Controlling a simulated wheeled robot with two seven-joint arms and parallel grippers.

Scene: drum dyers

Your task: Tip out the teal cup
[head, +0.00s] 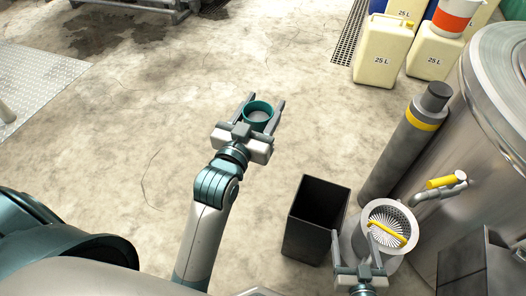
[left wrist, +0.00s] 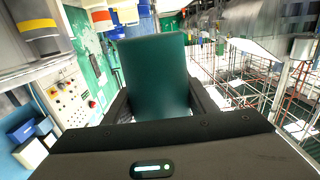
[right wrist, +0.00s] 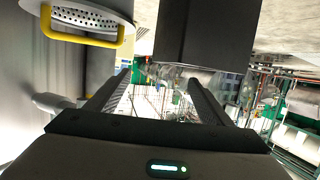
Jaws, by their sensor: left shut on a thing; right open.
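The teal cup (head: 259,115) is between the fingers of my left gripper (head: 263,112), held out over the open floor in the head view. Its round mouth faces up toward the head camera, and a greyish inside shows; I cannot tell what it holds. In the left wrist view the cup (left wrist: 153,75) fills the space between the fingers. My right gripper (head: 367,263) is open and empty, low beside the steel vessel. In the right wrist view nothing is between its fingers (right wrist: 158,95).
A black open bin (head: 317,218) stands right of my left arm. A steel vessel with a perforated basket (head: 390,226) and yellow handle is beside it. A large steel drum (head: 490,130), dark cylinder (head: 405,143) and cream canisters (head: 383,52) line the right. Floor around the cup is clear.

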